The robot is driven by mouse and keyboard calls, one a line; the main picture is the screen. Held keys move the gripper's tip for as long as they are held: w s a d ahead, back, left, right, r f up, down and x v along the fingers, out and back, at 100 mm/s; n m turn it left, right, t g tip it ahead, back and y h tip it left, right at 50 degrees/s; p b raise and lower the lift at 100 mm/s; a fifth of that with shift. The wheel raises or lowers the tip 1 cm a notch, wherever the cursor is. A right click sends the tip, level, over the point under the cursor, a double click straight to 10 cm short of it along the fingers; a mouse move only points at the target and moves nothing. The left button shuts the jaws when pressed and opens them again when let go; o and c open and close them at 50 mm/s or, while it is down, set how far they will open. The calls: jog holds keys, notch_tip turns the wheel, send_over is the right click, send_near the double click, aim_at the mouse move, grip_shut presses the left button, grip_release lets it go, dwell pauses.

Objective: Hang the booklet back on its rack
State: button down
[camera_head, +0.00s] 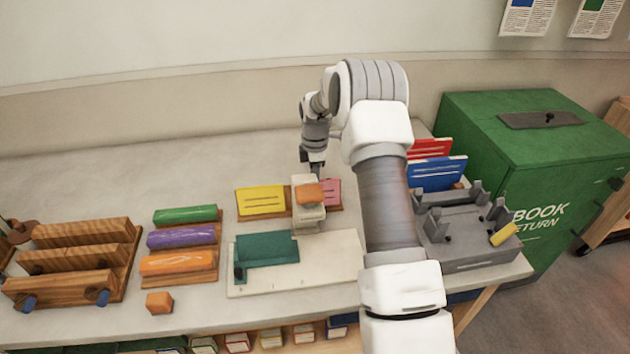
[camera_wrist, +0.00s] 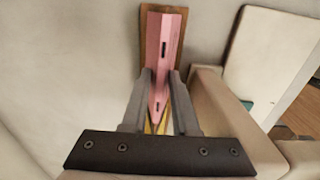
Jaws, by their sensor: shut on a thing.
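A pink booklet (camera_head: 331,192) stands at the right end of a low wooden holder (camera_head: 336,208), partly hidden by a cream post. My gripper (camera_head: 314,172) is down at the pink booklet from behind. In the wrist view my gripper (camera_wrist: 159,85) has its fingers on both sides of the pink booklet (camera_wrist: 164,48), shut on it. Two dark slots show on the booklet, and brown wood lies around its far end. A yellow booklet (camera_head: 261,201) is on the holder's left. A teal booklet (camera_head: 268,249) lies on a cream board (camera_head: 330,262). I cannot tell which rack is meant.
The cream post (camera_head: 309,214) with an orange top (camera_head: 308,193) stands close to my gripper. Coloured rolls (camera_head: 182,238) and a wooden rack (camera_head: 80,262) are at left. Red and blue booklets (camera_head: 437,173), a grey stand (camera_head: 470,240) and a green return box (camera_head: 540,150) are at right.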

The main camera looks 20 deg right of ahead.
jog(key=shift+f, duration=0.1)
jog(key=c, duration=0.6)
grip_release()
jog(key=shift+r+p, duration=2.7)
jog(key=shift+r, duration=1.85)
